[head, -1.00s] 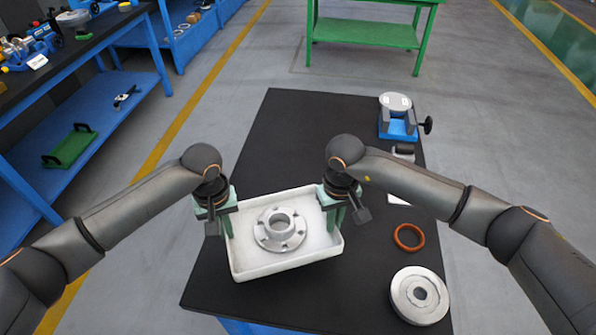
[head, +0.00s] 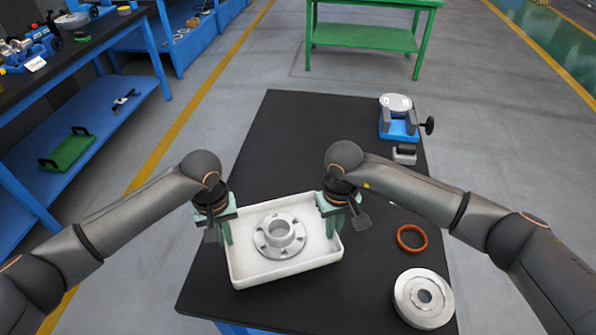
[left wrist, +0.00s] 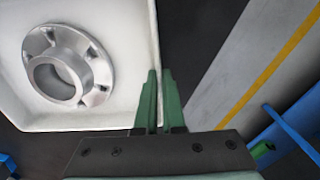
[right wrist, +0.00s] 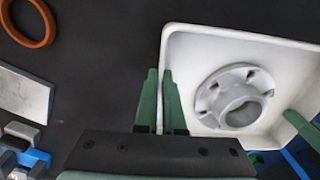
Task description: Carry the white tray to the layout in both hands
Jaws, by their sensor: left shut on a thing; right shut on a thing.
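The white tray (head: 310,262) is at the near part of the black table in the head view. A grey flanged part (head: 279,237) with a raised hub and bolt holes lies in it. My left gripper (head: 226,232) is shut on the tray's left wall; the left wrist view shows the green fingers (left wrist: 158,105) around the wall. My right gripper (head: 336,220) is shut on the right wall, and its fingers (right wrist: 158,100) straddle it in the right wrist view. The tray looks about level. I cannot tell whether its underside touches the table.
An orange ring (head: 411,238) and a round metal disc (head: 423,297) lie right of the tray. A blue fixture (head: 399,126) with a round plate and a small grey block (head: 404,154) stand at the table's far right. The black table's (head: 300,135) far middle is clear.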

